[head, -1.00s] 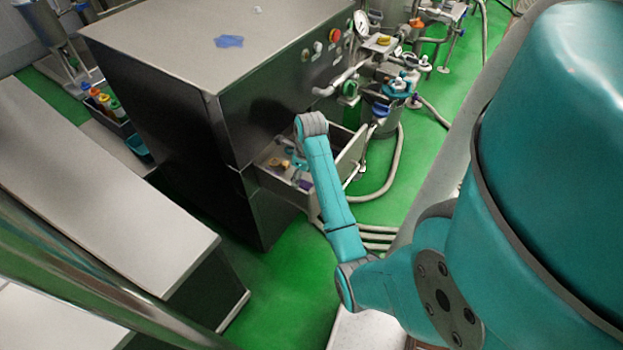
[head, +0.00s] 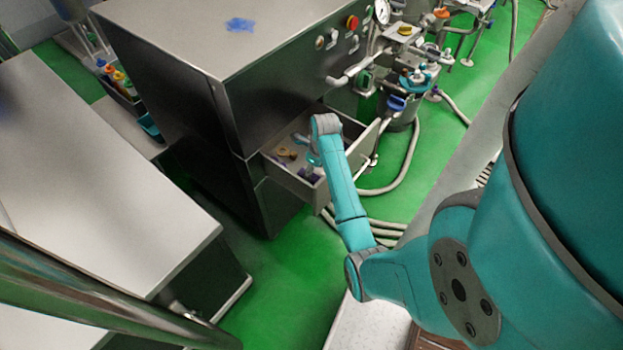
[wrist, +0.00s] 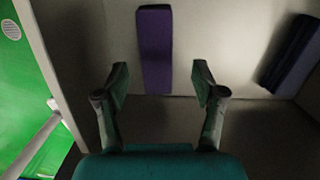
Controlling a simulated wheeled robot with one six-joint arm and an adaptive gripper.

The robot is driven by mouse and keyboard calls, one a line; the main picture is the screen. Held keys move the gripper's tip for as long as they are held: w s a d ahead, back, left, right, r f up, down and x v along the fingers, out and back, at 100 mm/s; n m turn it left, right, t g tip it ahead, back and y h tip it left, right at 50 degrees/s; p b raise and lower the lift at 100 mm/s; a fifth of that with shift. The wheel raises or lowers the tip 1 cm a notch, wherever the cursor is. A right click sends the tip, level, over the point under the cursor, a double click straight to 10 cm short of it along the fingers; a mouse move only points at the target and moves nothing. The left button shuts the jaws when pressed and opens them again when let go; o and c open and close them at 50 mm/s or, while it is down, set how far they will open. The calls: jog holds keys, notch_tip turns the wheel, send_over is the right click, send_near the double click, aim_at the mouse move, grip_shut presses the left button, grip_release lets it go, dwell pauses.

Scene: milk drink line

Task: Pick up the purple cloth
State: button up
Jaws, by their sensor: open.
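The purple cloth (wrist: 154,50) is a narrow folded strip lying on the light floor of the open drawer (wrist: 225,40) in the wrist view. My gripper (wrist: 160,82) is open and empty, with one finger to each side of the cloth's near end in the picture. I cannot tell how high the fingers are above it. In the head view the drawer (head: 291,182) is pulled out from the steel cabinet, and my arm reaches into it.
A dark blue strip (wrist: 291,55) lies to the right in the drawer. The drawer's side wall (wrist: 70,60) runs close on the left. In the head view, a blue cloth (head: 240,25) lies on the steel cabinet (head: 190,70), and hoses (head: 385,185) run beside the drawer.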

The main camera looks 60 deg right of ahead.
jog(key=f, duration=0.4)
jog(key=shift+w+a+f, duration=0.1)
jog(key=shift+w, duration=0.3)
jog(key=c, duration=1.1)
jog(key=shift+c, duration=0.2)
notch_tip(320, 180, up, 10)
jog(key=shift+r, duration=0.1)
